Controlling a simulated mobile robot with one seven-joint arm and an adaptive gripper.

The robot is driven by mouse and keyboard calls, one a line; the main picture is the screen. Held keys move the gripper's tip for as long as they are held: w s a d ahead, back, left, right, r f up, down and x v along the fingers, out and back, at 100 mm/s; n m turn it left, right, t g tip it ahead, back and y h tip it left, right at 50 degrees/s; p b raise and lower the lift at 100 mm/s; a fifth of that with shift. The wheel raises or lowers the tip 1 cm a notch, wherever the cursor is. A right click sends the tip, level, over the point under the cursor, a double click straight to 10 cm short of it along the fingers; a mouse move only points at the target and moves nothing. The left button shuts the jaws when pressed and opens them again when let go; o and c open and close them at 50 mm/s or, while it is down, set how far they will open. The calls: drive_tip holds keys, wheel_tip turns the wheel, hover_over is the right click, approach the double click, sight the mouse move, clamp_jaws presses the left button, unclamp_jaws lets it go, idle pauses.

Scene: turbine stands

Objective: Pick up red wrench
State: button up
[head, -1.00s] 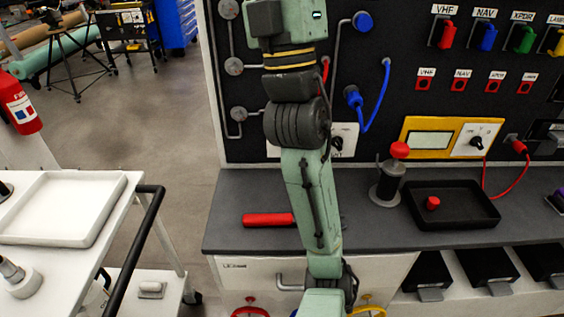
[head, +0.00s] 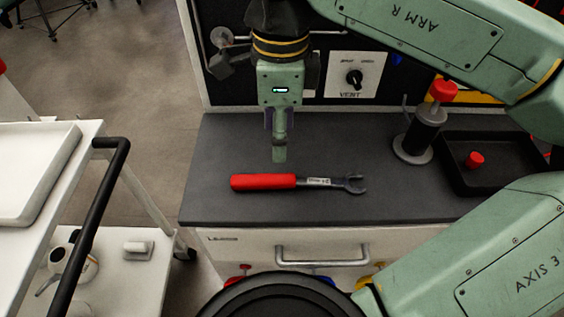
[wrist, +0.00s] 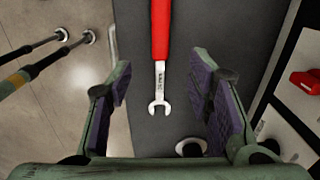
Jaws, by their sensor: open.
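The red wrench (head: 266,182) lies flat on the dark grey bench top (head: 220,150), red handle to the left and grey open-ended jaw to the right. My gripper (head: 279,155) points down above and behind the wrench, apart from it. In the wrist view the wrench (wrist: 160,50) runs down from the top edge, its open jaw lying between my fingers in the picture. The far end of the handle is cut off in the wrist view.
A dark cylinder with a red top (head: 428,130) and a black tray (head: 500,180) holding a red knob stand on the bench to the right. The control panel (head: 350,80) rises behind. A white cart (head: 90,160) stands at left.

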hover_over(283, 177)
wheel_tip(283, 177, down, 5)
drive_tip(key=shift+s+f, duration=0.1)
drive_tip(key=shift+s, duration=0.05)
drive_tip(key=shift+f+p, duration=0.7)
drive_tip(key=shift+f, duration=2.25)
drive_tip(key=shift+c, duration=0.6)
clamp_jaws()
